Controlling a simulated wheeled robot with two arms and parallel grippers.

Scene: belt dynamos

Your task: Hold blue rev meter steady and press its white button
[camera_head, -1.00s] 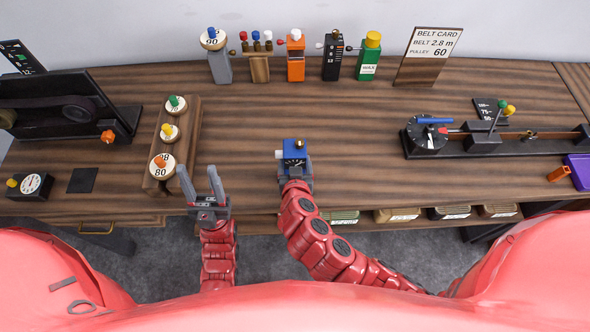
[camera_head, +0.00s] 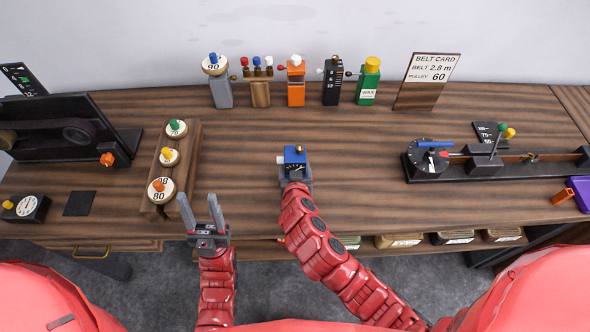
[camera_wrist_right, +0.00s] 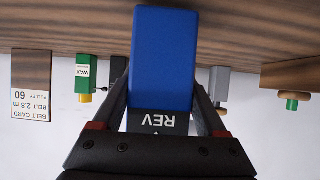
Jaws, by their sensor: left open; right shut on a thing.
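A wooden rack (camera_head: 174,165) with several pulleys stands just beyond the left gripper. A row of tools, including an orange block (camera_head: 296,88) and a green wax box (camera_head: 368,85), lines the back. A long black rig (camera_head: 470,162) lies at right. The bench middle is clear.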

